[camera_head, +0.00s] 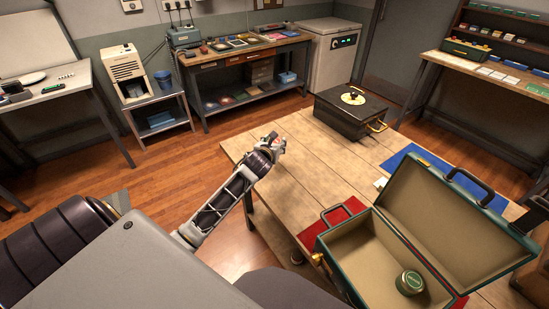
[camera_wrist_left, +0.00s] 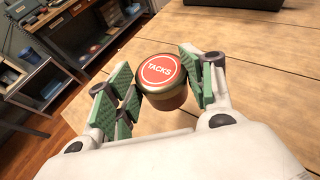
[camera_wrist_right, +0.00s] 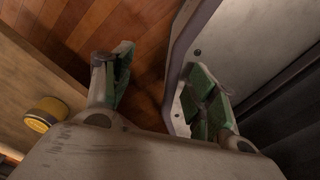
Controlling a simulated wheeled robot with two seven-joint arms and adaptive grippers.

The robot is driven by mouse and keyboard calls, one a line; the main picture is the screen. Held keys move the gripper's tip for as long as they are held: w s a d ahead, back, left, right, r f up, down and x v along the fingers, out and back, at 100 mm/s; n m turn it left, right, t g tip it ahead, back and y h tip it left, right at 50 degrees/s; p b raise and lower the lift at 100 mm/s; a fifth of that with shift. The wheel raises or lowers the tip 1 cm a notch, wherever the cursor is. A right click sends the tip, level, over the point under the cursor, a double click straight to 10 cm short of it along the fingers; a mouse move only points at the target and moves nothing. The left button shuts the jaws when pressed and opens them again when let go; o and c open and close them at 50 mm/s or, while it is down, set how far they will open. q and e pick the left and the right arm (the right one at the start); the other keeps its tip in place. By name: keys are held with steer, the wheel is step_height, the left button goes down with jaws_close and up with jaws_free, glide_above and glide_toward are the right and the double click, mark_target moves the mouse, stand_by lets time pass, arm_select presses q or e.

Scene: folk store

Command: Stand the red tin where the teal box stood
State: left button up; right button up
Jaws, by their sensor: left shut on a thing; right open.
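My left gripper (camera_head: 274,146) is over the far-left corner of the wooden table. In the left wrist view, the left gripper (camera_wrist_left: 164,92) is shut on a round tin (camera_wrist_left: 162,72) with a red lid reading TACKS, its lid facing up. An open teal case (camera_head: 335,254) stands at the near right of the table, partly over a red mat, with its lid tilted back. A green-lidded tin (camera_head: 410,282) lies inside it. My right gripper (camera_wrist_right: 160,90) is open and empty, beyond the table's edge. No separate teal box can be made out.
A black box (camera_head: 350,112) with a yellow disc on top stands at the table's far end. A blue mat (camera_head: 415,165) lies at the right. A yellow-lidded tin (camera_wrist_right: 45,113) is near the table edge. The table's middle is clear.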

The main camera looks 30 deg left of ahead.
arm_select(q)
step_height(320, 180, down, 2)
steer(key=shift+f, duration=1.15)
steer(key=shift+f+b, duration=0.3)
steer(key=shift+f, duration=0.95)
steer(key=o, duration=1)
steer(key=shift+o, duration=0.5)
arm_select(e)
steer(key=shift+w+d+f, duration=0.15)
steer(key=shift+d+f, duration=0.05)
steer(key=shift+d, duration=0.2)
steer(key=shift+w+d+f, duration=0.15)
steer(key=shift+d, duration=0.25)
